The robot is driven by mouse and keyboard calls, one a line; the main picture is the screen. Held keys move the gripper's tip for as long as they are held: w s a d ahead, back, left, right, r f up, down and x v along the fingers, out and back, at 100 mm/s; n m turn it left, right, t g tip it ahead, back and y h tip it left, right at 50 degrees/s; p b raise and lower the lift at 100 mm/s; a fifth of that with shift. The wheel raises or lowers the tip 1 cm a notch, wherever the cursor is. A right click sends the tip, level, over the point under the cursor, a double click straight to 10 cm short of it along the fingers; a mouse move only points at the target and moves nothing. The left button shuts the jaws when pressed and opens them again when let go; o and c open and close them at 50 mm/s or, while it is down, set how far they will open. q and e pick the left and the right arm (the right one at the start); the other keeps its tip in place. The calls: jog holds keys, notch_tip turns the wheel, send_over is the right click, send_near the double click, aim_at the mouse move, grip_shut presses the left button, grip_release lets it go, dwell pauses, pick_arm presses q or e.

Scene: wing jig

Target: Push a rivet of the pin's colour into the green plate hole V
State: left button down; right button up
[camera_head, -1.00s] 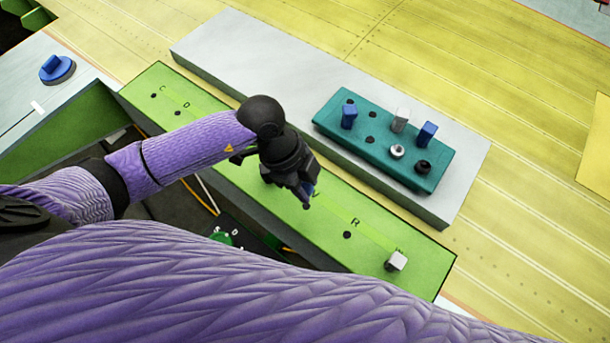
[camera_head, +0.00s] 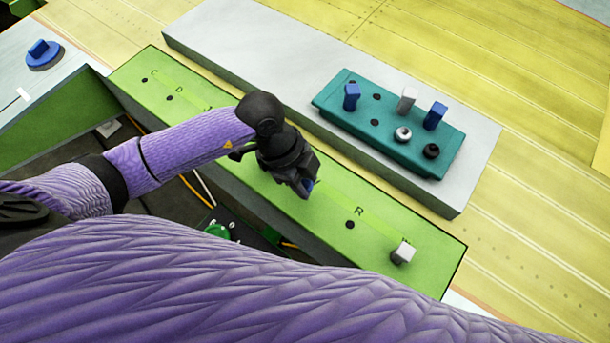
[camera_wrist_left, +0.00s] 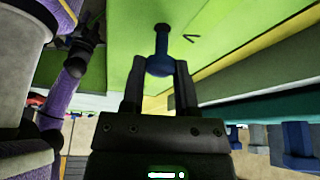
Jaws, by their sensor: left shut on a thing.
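My left gripper (camera_head: 307,192) is over the green plate (camera_head: 385,235), to the left of the letter R. It is shut on a blue rivet, which shows between the fingers in the left wrist view (camera_wrist_left: 160,62). The rivet's shank points at the dark hole V (camera_wrist_left: 162,27), beside its letter V. Its tip meets the hole in the picture; I cannot tell how far it is in. In the head view the gripper hides this hole. A blue pin (camera_head: 41,52) stands on a round blue base at the upper left. My right gripper is not in view.
A teal block (camera_head: 400,150) on a grey slab (camera_head: 235,55) holds blue, white and black rivets. A white rivet (camera_head: 403,252) stands at the plate's right end. The hole by R (camera_head: 350,224) is empty. My purple arm fills the foreground.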

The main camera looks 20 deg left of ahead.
pick_arm(q)
jog(key=shift+f, duration=0.1)
jog(key=shift+f+b, duration=0.9)
jog(key=shift+f, duration=0.4)
jog(key=shift+c, duration=1.4)
grip_release()
jog(key=shift+r, duration=0.15)
jog(key=p+v, duration=0.1)
jog(key=v, duration=0.8)
jog(key=shift+a+r, duration=0.15)
jog(key=shift+r, duration=0.2)
jog(key=shift+w, duration=0.1)
notch_tip(320, 180, up, 7)
jog(key=p, duration=0.7)
